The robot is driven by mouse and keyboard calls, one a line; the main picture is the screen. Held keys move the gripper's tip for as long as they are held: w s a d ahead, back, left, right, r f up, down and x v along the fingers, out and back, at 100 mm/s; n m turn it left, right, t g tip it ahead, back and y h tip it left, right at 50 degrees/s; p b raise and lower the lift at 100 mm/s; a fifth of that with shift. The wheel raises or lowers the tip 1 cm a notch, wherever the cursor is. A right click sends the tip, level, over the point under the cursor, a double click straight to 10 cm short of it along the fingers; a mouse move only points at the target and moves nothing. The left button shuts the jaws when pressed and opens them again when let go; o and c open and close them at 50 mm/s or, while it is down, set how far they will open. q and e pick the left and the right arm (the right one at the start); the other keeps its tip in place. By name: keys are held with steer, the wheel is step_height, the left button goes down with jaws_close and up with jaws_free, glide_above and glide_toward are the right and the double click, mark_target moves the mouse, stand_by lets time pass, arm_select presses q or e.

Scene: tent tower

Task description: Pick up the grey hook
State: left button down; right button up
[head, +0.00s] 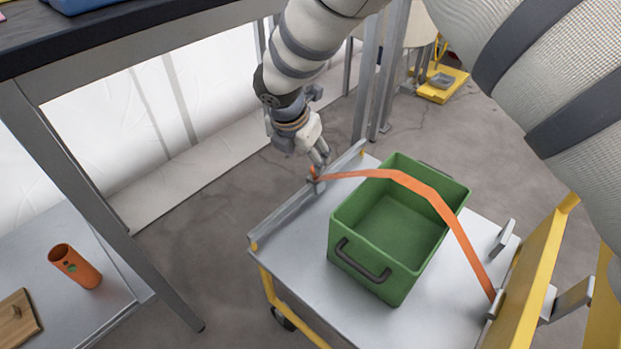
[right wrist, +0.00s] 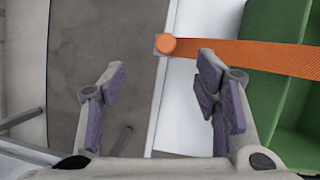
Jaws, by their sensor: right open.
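A small grey hook (head: 317,187) is at the left end of an orange strap (head: 400,179), on the raised edge of the cart. In the right wrist view only a little grey (right wrist: 158,42) shows beside the strap's round orange end (right wrist: 167,44). My right gripper (head: 320,157) is just above this hook in the head view. In the right wrist view its jaws (right wrist: 160,85) are open with nothing between them, and the hook lies beyond the fingertips. Contact cannot be made out. My left gripper is not in view.
The strap crosses a green crate (head: 345,268) on the grey cart (head: 305,270) and reaches a yellow frame (head: 540,270) at right. A table (head: 120,45) stands at upper left.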

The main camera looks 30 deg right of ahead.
mark_target(316, 176)
steer(key=x, duration=0.3)
steer(key=b+x, duration=0.1)
steer(key=x, duration=0.1)
steer(key=shift+s+f, duration=0.15)
steer(key=shift+s, duration=0.15)
steer(key=x, duration=0.1)
steer(key=b+x, duration=0.1)
steer(key=x, duration=0.1)
steer(key=b+x, duration=0.1)
steer(key=x, duration=0.1)
steer(key=shift+s+d, duration=0.2)
steer(key=shift+d, duration=0.05)
steer(key=shift+w+d+f, duration=0.1)
steer(key=shift+w+f, duration=0.05)
steer(key=shift+f, duration=0.05)
steer(key=shift+r, duration=0.2)
steer(key=shift+c, duration=0.2)
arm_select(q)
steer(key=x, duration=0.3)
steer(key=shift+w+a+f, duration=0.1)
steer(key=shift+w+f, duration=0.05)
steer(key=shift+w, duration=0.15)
arm_select(e)
jaws_close()
